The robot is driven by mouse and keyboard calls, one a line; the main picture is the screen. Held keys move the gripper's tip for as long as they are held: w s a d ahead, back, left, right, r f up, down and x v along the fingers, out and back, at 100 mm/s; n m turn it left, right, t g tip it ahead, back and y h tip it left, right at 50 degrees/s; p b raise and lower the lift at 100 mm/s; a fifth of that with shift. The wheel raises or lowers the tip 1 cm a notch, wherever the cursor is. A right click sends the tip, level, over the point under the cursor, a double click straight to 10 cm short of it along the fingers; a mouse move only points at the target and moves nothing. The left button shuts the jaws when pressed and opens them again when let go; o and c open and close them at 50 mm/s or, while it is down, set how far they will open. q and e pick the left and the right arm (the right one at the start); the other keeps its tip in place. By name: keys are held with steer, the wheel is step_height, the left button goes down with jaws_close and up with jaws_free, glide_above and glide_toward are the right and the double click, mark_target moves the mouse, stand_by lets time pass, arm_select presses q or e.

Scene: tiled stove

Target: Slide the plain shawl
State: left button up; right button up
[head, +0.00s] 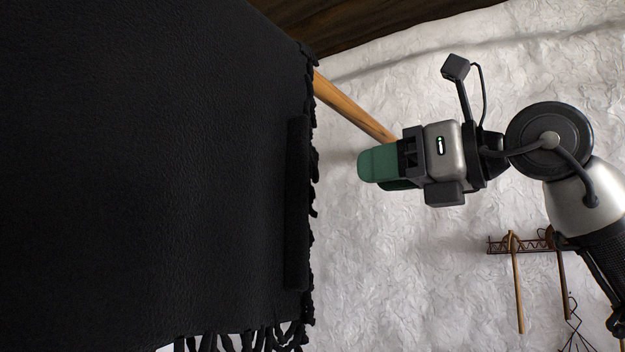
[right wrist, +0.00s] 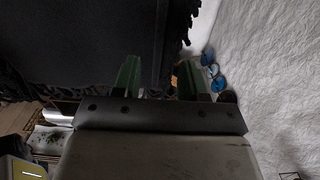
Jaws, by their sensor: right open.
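The plain shawl (head: 150,170) is black with a fringed edge and hangs down over the left half of the head view. A wooden pole (head: 350,105) comes out from behind its right edge. My right gripper (head: 372,168) has green fingers and is to the right of the shawl's fringe, apart from it in this view. In the right wrist view its two green fingers (right wrist: 157,80) are spread with no cloth seen gripped between them, and the shawl (right wrist: 85,40) fills the upper left beyond them. My left gripper is not in view.
A rough white wall (head: 430,280) stands behind. A rack (head: 520,244) with hanging wooden-handled tools is at the lower right. A dark wooden beam (head: 370,22) runs along the top. Blue round things (right wrist: 213,70) are by the wall in the right wrist view.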

mark_target(308, 184)
steer(key=p+x, duration=0.4)
steer(key=x, duration=0.5)
steer(key=shift+w+a+r, duration=0.1)
steer(key=shift+w+a, duration=0.15)
steer(key=shift+a, duration=0.05)
steer(key=shift+w+a+p, duration=0.35)
steer(key=shift+a, duration=0.05)
steer(key=shift+f, duration=0.2)
jaws_close()
